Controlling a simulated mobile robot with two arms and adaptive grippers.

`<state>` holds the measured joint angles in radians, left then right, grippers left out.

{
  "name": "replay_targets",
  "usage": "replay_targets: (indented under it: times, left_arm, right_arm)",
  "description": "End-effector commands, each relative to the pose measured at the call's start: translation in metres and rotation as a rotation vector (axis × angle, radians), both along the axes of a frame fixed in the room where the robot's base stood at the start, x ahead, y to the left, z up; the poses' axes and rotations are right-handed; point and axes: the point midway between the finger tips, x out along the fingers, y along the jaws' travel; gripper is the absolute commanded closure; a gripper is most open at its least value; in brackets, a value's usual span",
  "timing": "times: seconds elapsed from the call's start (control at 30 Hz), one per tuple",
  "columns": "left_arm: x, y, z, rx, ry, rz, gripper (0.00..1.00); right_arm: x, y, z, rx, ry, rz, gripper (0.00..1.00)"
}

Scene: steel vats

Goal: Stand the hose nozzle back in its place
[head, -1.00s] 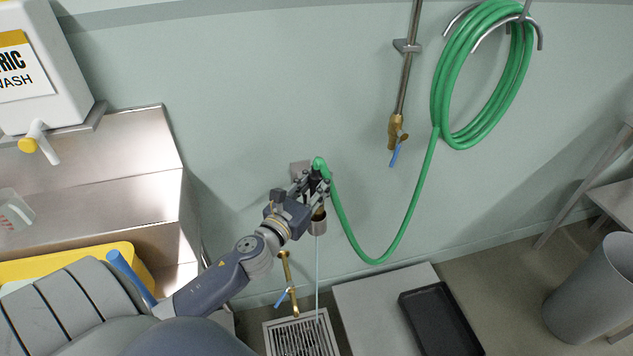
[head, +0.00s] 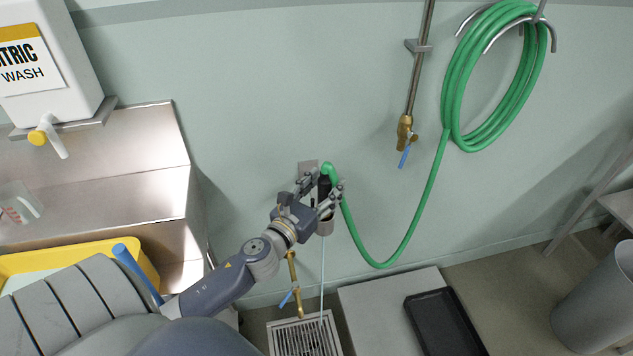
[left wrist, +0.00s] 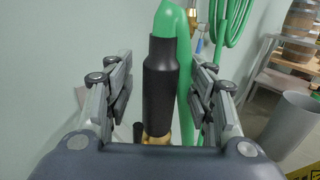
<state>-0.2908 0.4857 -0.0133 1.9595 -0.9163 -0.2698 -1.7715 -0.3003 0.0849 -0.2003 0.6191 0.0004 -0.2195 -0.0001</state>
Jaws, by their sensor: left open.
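The hose nozzle (head: 324,187) has a black grip, with the green hose (head: 408,238) bending over its top. It stands about upright, its lower end in a small steel cup (head: 325,227) on the wall. My left gripper (head: 326,182) is open, with one finger on each side of the nozzle. In the left wrist view, the nozzle (left wrist: 160,85) rises between the spread fingers with gaps showing beside it. Its brass lower part shows there, but the tip is hidden. My right gripper is not in view.
A thin pale line, like a water stream, runs from below the cup to a floor grate (head: 300,338). A brass tap (head: 295,285) is below. The hose coil (head: 490,75) hangs right of a pipe valve (head: 405,135). A black tray (head: 446,322) lies lower right.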

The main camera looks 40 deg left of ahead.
Motion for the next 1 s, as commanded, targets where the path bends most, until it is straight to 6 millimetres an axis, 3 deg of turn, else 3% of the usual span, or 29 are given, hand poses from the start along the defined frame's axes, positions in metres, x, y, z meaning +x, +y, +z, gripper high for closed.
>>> replay_targets:
  times: [0.17,0.6,1.0]
  left_arm:
    - [-0.017,-0.002,-0.001,-0.001,0.001,0.0,0.5]
    - [-0.093,-0.006,0.0,-0.003,0.001,0.004,0.5]
    - [-0.117,-0.009,0.002,0.0,-0.003,0.0,0.5]
  right_arm:
    - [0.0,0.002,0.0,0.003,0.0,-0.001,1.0]
    - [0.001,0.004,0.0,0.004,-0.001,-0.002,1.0]
    - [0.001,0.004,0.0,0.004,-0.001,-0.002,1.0]
